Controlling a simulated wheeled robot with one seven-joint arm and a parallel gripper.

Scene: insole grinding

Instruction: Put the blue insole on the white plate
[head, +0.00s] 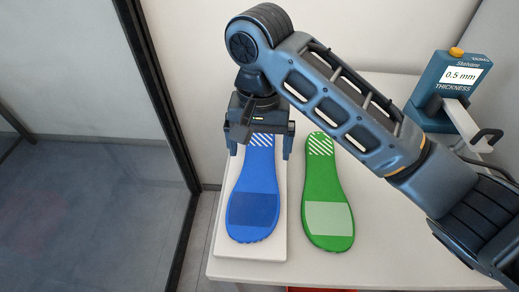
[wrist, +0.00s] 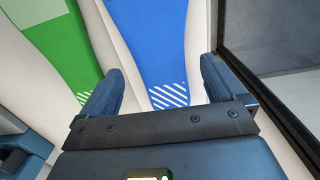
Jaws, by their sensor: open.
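The blue insole (head: 254,205) lies flat on the white plate (head: 277,243) at the left side of the table, its wide end toward the front. My gripper (head: 260,155) is over the insole's striped far end, with one finger on each side of it. In the wrist view, my gripper (wrist: 160,85) is open, and the blue insole (wrist: 148,45) passes between its fingers, its striped end close to the gripper body. I see a gap between the fingers and the insole's edges. I cannot tell whether the fingers touch the plate.
A green insole (head: 327,190) lies on the white table (head: 380,235) just right of the plate. A blue thickness gauge (head: 455,85) reading 0.5 mm stands at the back right. A dark-framed glass panel (head: 165,100) is left of the table.

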